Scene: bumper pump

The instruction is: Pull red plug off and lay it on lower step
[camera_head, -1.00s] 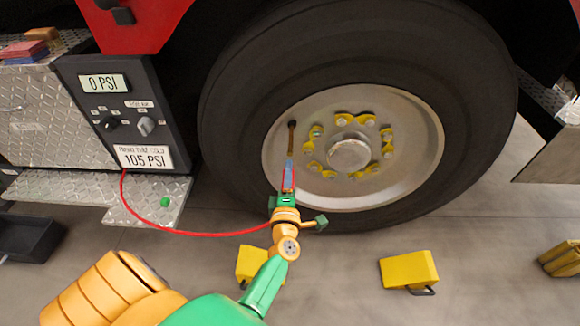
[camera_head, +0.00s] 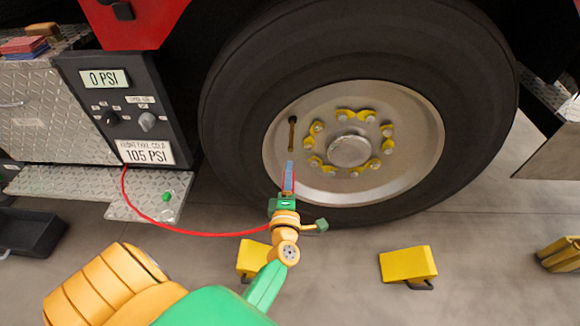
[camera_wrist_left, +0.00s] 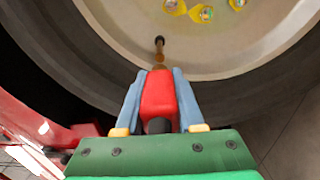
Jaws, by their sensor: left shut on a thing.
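The red plug (camera_wrist_left: 158,95) is held between the blue fingers of my left gripper (camera_wrist_left: 157,92), seen in the left wrist view. In the head view my left gripper (camera_head: 288,178) hides most of the plug. The brass valve stem (camera_head: 292,133) sticks out from the wheel rim just above the fingertips. In the head view a small gap shows between fingertips and stem; the wrist view lines them up, so the gap is unclear there. A red hose (camera_head: 195,233) runs from the gauge panel to my gripper. The lower step (camera_head: 125,186) is a diamond-plate ledge at left, with a small green object (camera_head: 166,197) on it.
The gauge panel (camera_head: 125,108) stands above the step. The big tire (camera_head: 235,110) fills the middle. Yellow chocks (camera_head: 408,265) lie on the floor, one partly behind my arm. A dark bin (camera_head: 30,232) stands at far left. The step is mostly bare.

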